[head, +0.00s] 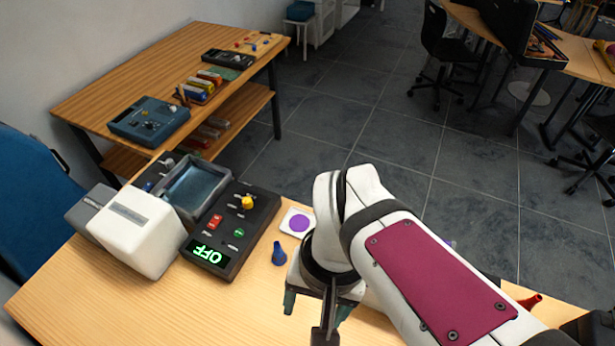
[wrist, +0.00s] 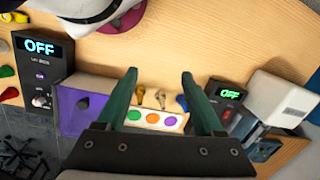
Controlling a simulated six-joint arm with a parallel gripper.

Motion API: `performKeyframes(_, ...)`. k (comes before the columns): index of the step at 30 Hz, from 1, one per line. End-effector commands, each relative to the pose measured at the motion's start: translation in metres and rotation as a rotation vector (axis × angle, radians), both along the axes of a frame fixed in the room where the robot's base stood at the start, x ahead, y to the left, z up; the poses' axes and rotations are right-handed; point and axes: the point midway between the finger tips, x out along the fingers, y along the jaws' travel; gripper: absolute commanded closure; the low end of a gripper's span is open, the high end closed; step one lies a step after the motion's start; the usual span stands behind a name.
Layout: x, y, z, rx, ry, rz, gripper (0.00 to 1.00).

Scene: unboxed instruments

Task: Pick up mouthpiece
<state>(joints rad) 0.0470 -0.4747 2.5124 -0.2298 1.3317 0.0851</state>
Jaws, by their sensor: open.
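My gripper (wrist: 159,74) is open and empty above the table, its two green fingers spread. It also shows in the head view (head: 316,308), partly hidden by my arm. Between the fingers in the wrist view lie two small brass-coloured pieces (wrist: 140,92) (wrist: 160,98), shaped like mouthpieces. They are hidden behind my arm in the head view. A small blue flared piece (wrist: 181,102) lies just right of them, near the right finger; the head view shows it (head: 280,254) beside the black box. I cannot tell which piece is the task's mouthpiece.
A white strip with orange, green and purple discs (wrist: 152,120) lies beside the pieces. Black boxes reading OFF stand at the left (wrist: 40,72) and right (wrist: 228,100). A white instrument (head: 138,232) is at left in the head view. A red piece (head: 530,301) lies at right.

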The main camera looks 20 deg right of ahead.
Motion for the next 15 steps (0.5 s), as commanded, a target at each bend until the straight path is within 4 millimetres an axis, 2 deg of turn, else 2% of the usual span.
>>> performKeyframes(3, 0.057, -0.043, -0.012, -0.073, 0.028, -0.230, 0.31)
performKeyframes(6, 0.094, -0.080, -0.028, -0.120, 0.034, -0.390, 0.31)
performKeyframes(9, 0.110, -0.099, -0.041, -0.142, 0.034, -0.469, 0.31)
performKeyframes(11, 0.112, -0.102, -0.053, -0.146, 0.035, -0.481, 0.31)
performKeyframes(15, 0.109, -0.101, -0.094, -0.144, 0.038, -0.479, 0.31)
